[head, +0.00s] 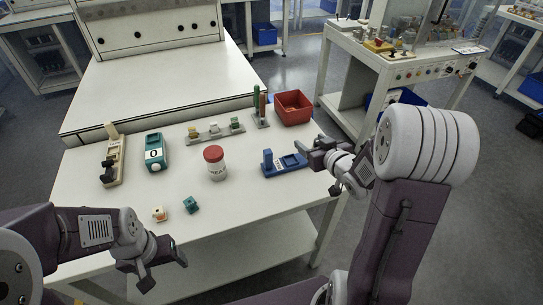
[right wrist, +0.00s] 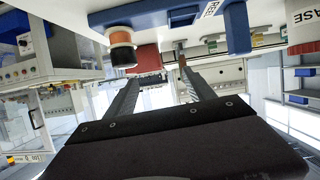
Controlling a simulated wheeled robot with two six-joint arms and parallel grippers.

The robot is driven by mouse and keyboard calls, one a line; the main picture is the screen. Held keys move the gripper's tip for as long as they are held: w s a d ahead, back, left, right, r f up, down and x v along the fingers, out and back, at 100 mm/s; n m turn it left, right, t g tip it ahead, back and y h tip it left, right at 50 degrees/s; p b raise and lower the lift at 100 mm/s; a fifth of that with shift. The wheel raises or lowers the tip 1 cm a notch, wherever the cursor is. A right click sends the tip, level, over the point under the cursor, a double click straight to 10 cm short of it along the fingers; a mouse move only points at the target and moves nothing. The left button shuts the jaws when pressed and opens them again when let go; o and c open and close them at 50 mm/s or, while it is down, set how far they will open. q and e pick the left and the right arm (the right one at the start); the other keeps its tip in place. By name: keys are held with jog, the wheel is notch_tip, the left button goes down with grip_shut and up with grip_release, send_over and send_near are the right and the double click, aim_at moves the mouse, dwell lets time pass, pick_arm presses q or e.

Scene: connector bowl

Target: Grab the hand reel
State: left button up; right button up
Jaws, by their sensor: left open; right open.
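In the right wrist view, which is upside down, a short dark cylinder with a copper-orange band (right wrist: 122,45) looks like a wound reel. I cannot be sure it is the hand reel. It is by a blue stand (right wrist: 160,12), near the tip of one finger and not between the fingers. The blue stand (head: 285,164) shows at the table's right side in the head view, where I cannot make out the reel. My right gripper (head: 318,168) is open and empty at the stand's right end. My left gripper (head: 165,272) is open and empty at the table's front left.
A red-lidded jar (head: 215,163) stands left of the blue stand and a red bin (head: 293,108) behind it. A teal device (head: 154,153), a beige rack (head: 113,158) and small blocks (head: 190,205) are further left.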

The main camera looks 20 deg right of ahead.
aim_at(316, 141)
jog(key=shift+s+d+f+m+h+b, duration=0.1)
jog(key=shift+d+f+m+h+b, duration=0.25)
jog(key=shift+d+f, duration=0.8)
jog(key=shift+s+d+f+m+h+b, duration=0.15)
jog(key=shift+s+d+f+m+b, duration=0.05)
jog(key=shift+s+d, duration=0.35)
jog(key=shift+s+d+f+m+h+b, duration=0.1)
jog(key=shift+s+d+f+m+b, duration=0.05)
jog(key=shift+s+d, duration=0.35)
jog(key=x, duration=0.3)
jog(key=shift+w+f, duration=0.15)
jog(key=shift+w, duration=0.1)
jog(key=x, duration=0.2)
jog(key=b+x, duration=0.1)
jog(key=x, duration=0.3)
jog(key=shift+w+d, duration=0.1)
jog(key=shift+d, duration=0.25)
pick_arm(q)
jog(key=f, duration=0.3)
jog(key=shift+s+f, duration=0.15)
jog(key=shift+s, duration=0.1)
pick_arm(e)
jog(key=shift+r, duration=0.25)
grip_shut()
